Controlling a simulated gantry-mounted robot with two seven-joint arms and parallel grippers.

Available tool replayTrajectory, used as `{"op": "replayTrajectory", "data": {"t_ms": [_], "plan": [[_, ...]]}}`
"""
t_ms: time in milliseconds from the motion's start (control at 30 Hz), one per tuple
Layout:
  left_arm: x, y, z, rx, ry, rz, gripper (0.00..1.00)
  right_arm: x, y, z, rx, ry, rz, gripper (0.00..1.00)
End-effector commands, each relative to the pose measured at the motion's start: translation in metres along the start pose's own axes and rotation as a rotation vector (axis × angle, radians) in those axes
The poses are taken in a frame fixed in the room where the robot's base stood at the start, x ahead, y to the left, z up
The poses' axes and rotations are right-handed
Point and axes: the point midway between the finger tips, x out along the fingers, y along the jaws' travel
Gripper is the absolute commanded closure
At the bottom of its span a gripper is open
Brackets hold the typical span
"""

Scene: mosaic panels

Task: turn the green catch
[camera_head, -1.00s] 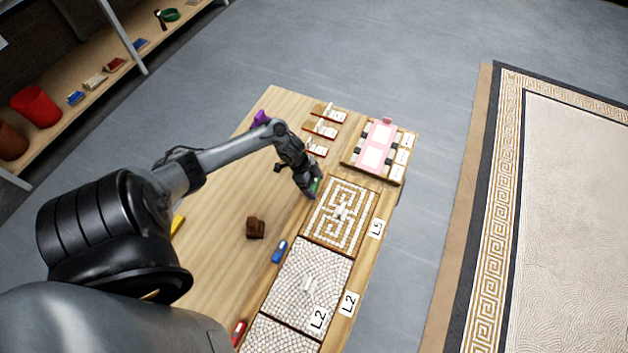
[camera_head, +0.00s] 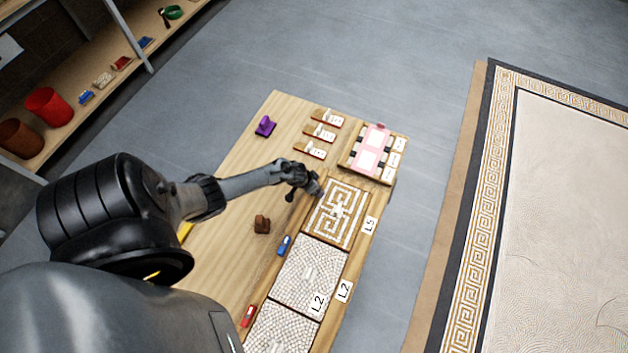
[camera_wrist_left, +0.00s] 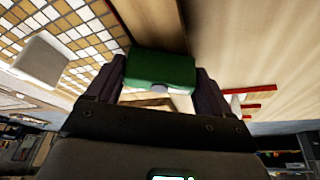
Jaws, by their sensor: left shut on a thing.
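The green catch (camera_wrist_left: 160,68) shows in the left wrist view, between the two dark fingers of my left gripper (camera_wrist_left: 155,85). The fingers are shut on it. In the head view my left gripper (camera_head: 314,188) is at the left edge of the meander-patterned mosaic panel (camera_head: 337,212), marked L5, and hides the catch there. The panel's tiles also show at the upper left of the wrist view (camera_wrist_left: 70,30). My right gripper is in neither view.
A blue catch (camera_head: 284,246) and a red catch (camera_head: 248,315) sit along the left edges of the paler panels (camera_head: 308,275). A brown block (camera_head: 262,224) and a purple object (camera_head: 265,126) stand on the wooden table. A pink-topped rack (camera_head: 373,150) is at the far end.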

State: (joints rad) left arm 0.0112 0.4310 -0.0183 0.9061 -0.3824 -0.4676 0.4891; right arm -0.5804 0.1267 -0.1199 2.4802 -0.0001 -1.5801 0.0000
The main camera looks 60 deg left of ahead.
Motion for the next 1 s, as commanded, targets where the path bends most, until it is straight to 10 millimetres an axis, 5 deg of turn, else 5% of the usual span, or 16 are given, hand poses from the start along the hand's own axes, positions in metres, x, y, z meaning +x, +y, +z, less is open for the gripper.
{"op": "replayTrajectory", "data": {"t_ms": [500, 1000], "plan": [[-0.001, 0.002, -0.002, -0.381, 0.001, -0.154, 0.49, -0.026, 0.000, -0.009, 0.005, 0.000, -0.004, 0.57], [0.000, 0.000, -0.001, -0.491, 0.003, -0.202, 0.49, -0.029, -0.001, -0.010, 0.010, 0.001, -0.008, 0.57]]}}
